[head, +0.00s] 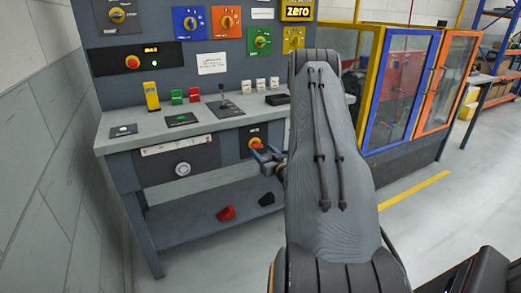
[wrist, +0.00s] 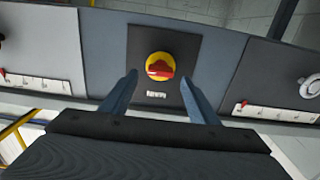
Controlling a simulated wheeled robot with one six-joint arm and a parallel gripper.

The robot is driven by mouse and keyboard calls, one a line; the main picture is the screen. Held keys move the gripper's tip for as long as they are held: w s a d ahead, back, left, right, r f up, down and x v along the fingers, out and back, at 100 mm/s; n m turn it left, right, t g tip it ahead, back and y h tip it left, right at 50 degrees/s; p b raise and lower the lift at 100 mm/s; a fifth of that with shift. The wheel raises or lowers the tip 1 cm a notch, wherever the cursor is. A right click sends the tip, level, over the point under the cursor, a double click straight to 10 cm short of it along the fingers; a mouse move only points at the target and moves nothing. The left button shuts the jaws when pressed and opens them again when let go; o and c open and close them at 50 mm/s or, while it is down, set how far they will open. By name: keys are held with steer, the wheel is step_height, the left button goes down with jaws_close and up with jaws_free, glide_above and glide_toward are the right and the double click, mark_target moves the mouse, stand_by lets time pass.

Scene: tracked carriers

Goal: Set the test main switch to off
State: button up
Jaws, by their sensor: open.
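A rotary switch with a red handle on a yellow disc (wrist: 160,66) sits on a black plate in the wrist view, its handle lying roughly crosswise. Its label is not legible, so I cannot confirm it is the test main switch.
The bench top (head: 150,130) carries a yellow block (head: 151,96) and small controls. A white dial (head: 183,169) is left of the switch. Glass cabinets (head: 400,90) stand at right.

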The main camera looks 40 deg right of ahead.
mark_target(257, 146)
steer(key=shift+x, duration=1.45)
steer(key=c, duration=1.1)
steer(key=shift+o, duration=0.3)
